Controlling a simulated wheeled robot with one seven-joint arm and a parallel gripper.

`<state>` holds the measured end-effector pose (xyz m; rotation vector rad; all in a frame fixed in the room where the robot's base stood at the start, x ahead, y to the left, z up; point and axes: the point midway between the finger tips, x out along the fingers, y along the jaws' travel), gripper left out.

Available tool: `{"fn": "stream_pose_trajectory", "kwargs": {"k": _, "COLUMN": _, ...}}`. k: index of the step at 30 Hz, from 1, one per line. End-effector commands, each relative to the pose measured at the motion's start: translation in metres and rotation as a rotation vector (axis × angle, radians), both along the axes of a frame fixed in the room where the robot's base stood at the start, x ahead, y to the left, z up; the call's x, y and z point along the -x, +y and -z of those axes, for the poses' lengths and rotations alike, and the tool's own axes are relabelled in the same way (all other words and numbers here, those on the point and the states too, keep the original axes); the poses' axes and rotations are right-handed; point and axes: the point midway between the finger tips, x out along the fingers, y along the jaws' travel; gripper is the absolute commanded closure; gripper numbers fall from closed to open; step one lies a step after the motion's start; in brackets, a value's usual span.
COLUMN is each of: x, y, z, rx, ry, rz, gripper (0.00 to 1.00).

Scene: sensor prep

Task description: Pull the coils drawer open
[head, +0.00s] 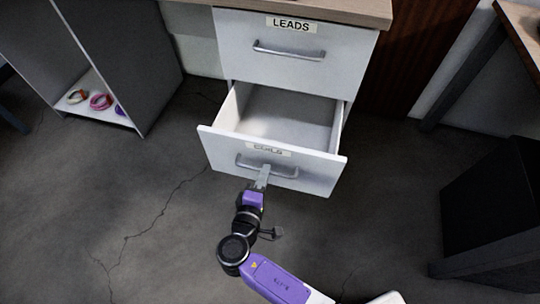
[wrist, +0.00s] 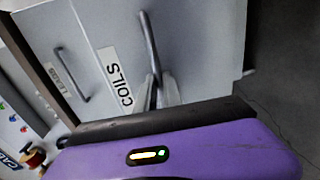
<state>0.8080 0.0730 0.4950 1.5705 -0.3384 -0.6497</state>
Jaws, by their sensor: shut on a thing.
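The coils drawer (head: 225,151) is the lower white drawer, and it stands pulled well out of its cabinet. Its inside shows from above and looks empty. Its COILS label also shows in the wrist view (wrist: 115,76). My gripper (head: 264,176) is at the drawer front, with its fingers shut on the metal handle bar (wrist: 149,42). In the wrist view the fingertips (wrist: 165,92) meet around the lower part of the bar. The fingers hide part of the handle in the head view.
The LEADS drawer (head: 291,60) above is shut, with its own handle (head: 290,51). An open shelf unit (head: 115,108) at left holds several coloured coils. A dark box (head: 495,210) stands at right. The floor (head: 130,220) at left is clear.

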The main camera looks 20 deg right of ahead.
Motion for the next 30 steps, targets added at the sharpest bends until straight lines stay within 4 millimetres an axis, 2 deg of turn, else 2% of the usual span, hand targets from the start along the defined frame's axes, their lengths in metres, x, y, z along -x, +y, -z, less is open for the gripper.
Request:
{"fn": "stream_pose_trajectory", "kwargs": {"k": 1, "x": 0.012, "y": 0.010, "z": 0.000, "rx": 0.000, "ry": 0.003, "rz": -0.005, "gripper": 1.00}}
{"fn": "stream_pose_trajectory", "kwargs": {"k": 6, "x": 0.043, "y": 0.031, "z": 0.000, "rx": 0.001, "ry": 0.003, "rz": -0.004, "gripper": 1.00}}
{"fn": "stream_pose_trajectory", "kwargs": {"k": 12, "x": 0.064, "y": 0.046, "z": 0.000, "rx": 0.000, "ry": 0.003, "rz": -0.002, "gripper": 1.00}}
{"fn": "stream_pose_trajectory", "kwargs": {"k": 18, "x": 0.071, "y": 0.051, "z": 0.001, "rx": -0.001, "ry": 0.001, "rz": 0.000, "gripper": 1.00}}
{"fn": "stream_pose_trajectory", "kwargs": {"k": 28, "x": 0.071, "y": 0.052, "z": 0.001, "rx": -0.001, "ry": 0.002, "rz": 0.000, "gripper": 1.00}}
{"fn": "stream_pose_trajectory", "kwargs": {"k": 29, "x": 0.071, "y": 0.052, "z": 0.001, "rx": -0.001, "ry": 0.002, "rz": 0.000, "gripper": 0.83}}
{"fn": "stream_pose_trajectory", "kwargs": {"k": 30, "x": 0.071, "y": 0.052, "z": 0.001, "rx": -0.001, "ry": 0.001, "rz": 0.000, "gripper": 0.76}}
